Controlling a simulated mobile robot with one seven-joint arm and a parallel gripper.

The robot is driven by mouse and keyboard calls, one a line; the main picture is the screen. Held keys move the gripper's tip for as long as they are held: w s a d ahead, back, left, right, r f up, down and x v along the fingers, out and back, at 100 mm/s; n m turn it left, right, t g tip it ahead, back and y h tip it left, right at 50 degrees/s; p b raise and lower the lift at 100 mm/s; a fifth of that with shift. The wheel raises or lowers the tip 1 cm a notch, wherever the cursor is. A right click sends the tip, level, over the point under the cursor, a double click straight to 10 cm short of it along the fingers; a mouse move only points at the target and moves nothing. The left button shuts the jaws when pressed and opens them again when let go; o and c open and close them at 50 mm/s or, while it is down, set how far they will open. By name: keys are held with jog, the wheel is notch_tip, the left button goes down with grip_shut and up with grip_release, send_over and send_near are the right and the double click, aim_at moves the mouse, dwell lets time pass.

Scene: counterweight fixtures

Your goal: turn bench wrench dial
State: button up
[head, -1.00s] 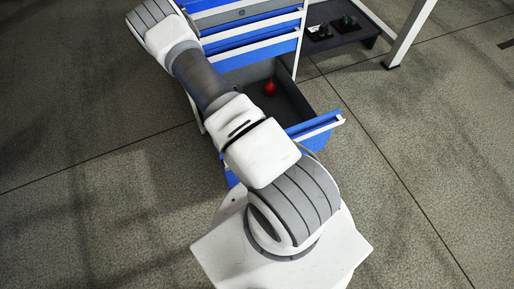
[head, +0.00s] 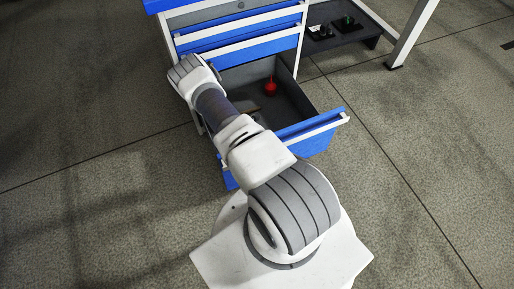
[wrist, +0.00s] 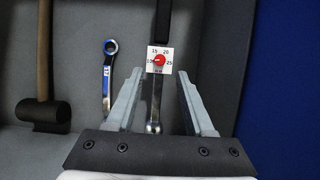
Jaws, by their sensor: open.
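In the wrist view a long dark bench wrench (wrist: 163,22) lies in a grey-lined drawer, its rounded metal end near my gripper's base. A square white dial plate with a round red dial (wrist: 159,60) sits on the wrench. Numbers 10, 15, 20 and 25 surround the dial, and its pointer seems to face left, near 10. My gripper (wrist: 159,76) is open, with one finger on each side of the wrench. The dial shows between the fingertips, and nothing is gripped. I cannot tell the height gap. In the head view my arm hides the gripper.
A small ring wrench (wrist: 109,75) and a hammer (wrist: 44,112) lie left of the fingers. A blue wall (wrist: 285,70) stands at right. The pulled-out drawer (head: 315,128) belongs to a blue cabinet (head: 247,42); a red object (head: 270,87) sits inside. A dark shelf (head: 345,38) is beyond.

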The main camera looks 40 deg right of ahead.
jog(key=b+x, duration=0.1)
jog(key=x, duration=0.4)
jog(key=shift+d+f+b, duration=0.1)
jog(key=shift+f+b, duration=0.25)
jog(key=shift+b, duration=0.05)
grip_shut()
